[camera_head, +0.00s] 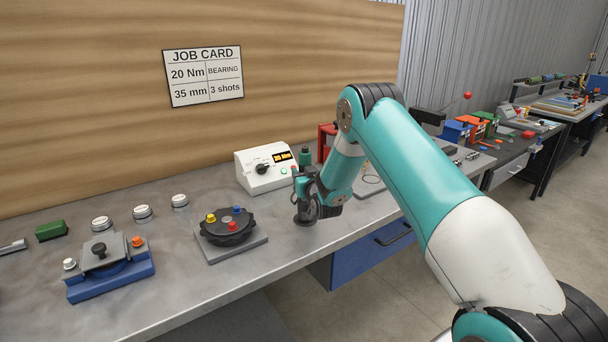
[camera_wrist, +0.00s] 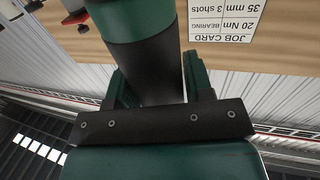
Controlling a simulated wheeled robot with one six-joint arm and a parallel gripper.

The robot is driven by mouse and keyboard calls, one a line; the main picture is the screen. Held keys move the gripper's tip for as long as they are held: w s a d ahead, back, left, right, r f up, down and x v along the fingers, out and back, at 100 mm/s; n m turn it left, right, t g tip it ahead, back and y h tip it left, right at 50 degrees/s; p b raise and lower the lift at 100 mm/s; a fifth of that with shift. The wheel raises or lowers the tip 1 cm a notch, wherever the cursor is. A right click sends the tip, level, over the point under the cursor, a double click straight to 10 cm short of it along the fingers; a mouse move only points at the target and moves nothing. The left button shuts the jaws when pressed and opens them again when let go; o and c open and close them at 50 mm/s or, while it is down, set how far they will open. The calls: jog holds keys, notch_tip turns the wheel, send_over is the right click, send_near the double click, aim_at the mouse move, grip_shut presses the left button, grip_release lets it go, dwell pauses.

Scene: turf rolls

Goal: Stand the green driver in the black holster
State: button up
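My gripper (camera_wrist: 160,85) fills the lower middle of the wrist view, with a dark plate and two green fingers. A thick cylinder, dark with a green section at the top of the picture, lies between the fingers; I take it for the green driver (camera_wrist: 150,65). The fingers appear shut on its dark part. In the head view my gripper (camera_head: 305,190) is above the bench, just right of the white controller, small and partly hidden by its own wrist. A dark green upright thing (camera_head: 304,157) shows just behind it. I cannot make out the black holster; my arm covers part of the bench.
The white controller (camera_head: 265,167) stands close left of my gripper. A black round fixture (camera_head: 228,228) with coloured caps and a blue clamp fixture (camera_head: 110,268) are further left. A red stand (camera_head: 326,140) is behind my wrist. A job card (camera_head: 203,76) hangs on the wooden wall.

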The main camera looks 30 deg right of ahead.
jog(key=shift+o, duration=1)
jog(key=shift+r, duration=0.1)
